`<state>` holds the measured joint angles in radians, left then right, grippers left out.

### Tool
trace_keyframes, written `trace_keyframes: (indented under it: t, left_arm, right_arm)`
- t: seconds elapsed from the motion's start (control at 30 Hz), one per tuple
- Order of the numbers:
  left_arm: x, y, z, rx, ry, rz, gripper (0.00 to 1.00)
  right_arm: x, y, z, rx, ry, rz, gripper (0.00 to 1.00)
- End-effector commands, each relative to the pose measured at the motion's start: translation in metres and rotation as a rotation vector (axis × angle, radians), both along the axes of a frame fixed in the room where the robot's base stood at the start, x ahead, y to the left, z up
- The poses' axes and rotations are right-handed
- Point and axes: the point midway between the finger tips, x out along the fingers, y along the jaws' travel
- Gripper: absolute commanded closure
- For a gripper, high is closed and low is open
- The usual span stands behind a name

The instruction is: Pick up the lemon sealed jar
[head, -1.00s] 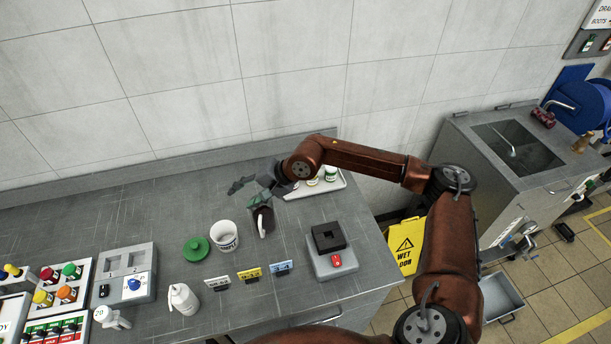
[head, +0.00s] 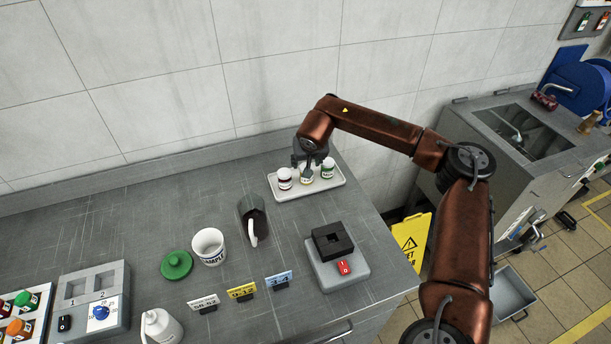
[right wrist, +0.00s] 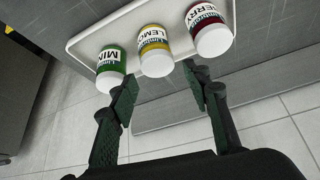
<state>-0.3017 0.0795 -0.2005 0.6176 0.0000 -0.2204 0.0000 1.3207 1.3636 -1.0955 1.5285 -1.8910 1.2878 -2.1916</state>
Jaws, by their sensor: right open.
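The lemon sealed jar (right wrist: 153,40), with a yellow label and white lid, stands between two other jars on a white tray (head: 318,189). In the head view this jar (head: 306,180) is partly hidden by my right gripper (head: 308,168), which hangs just above it. In the right wrist view the fingers of my right gripper (right wrist: 160,78) are open and empty, with the lemon jar's lid lined up in the gap between the tips. I cannot tell whether they touch the jar. My left gripper is not in view.
A red-labelled jar (right wrist: 207,22) and a green mint jar (right wrist: 111,66) stand close on either side. On the bench are a dark jug (head: 249,214), a sample cup (head: 207,249), a green lid (head: 176,266) and a black block on a grey base (head: 337,270). The wall is close behind the tray.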

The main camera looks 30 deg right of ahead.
Motion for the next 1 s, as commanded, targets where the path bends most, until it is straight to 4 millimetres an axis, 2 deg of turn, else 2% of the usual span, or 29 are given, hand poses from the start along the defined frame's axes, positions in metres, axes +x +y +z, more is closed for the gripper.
trace_keyframes:
  t: [0.17,0.4,0.67,1.0]
  left_arm:
    - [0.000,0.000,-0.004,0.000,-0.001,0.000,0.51]
    - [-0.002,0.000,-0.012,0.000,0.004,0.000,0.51]
    - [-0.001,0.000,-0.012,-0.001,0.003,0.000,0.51]
    - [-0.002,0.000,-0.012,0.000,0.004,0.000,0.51]
  right_arm:
    - [0.004,-0.004,-0.015,0.000,0.002,-0.003,0.56]
    - [0.017,-0.011,-0.047,0.002,0.002,-0.002,0.56]
    - [0.019,-0.012,-0.049,0.001,0.000,-0.002,0.56]
    - [0.019,-0.012,-0.049,0.001,0.000,-0.002,0.79]
